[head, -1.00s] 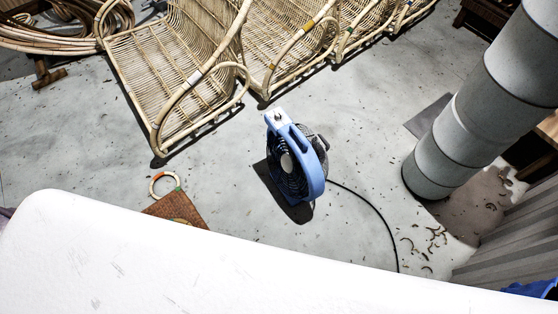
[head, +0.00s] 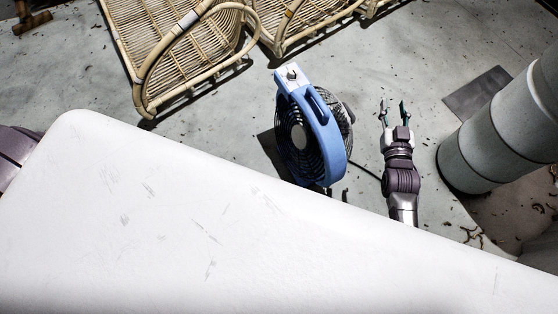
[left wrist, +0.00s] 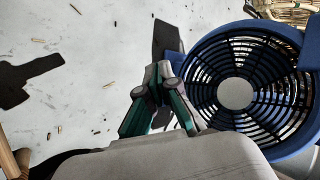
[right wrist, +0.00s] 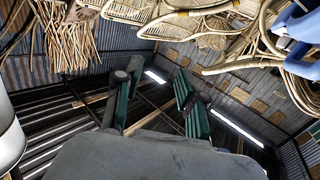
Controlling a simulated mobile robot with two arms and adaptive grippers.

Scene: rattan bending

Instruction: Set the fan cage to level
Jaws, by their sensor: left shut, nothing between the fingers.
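The blue fan (head: 329,135) stands on the floor, with its round black cage (head: 298,138) facing left and a white-topped blue part with a dark knob above. I cannot tell the cage's exact tilt. In the left wrist view the cage (left wrist: 215,70) is large, with a grey hub. My left gripper (left wrist: 158,82) is shut and empty, just left of the cage in that view; in the head view it is out of frame. My right gripper (head: 395,107) is open and empty, right of the fan and apart from it. It also shows in the right wrist view (right wrist: 158,75).
Rattan chairs (head: 185,50) stand behind the fan. A thick grey duct (head: 500,125) is at the right, beside a dark floor plate (head: 477,93). A black cable (head: 369,172) runs from the fan. A white surface, maybe my own body, fills the foreground.

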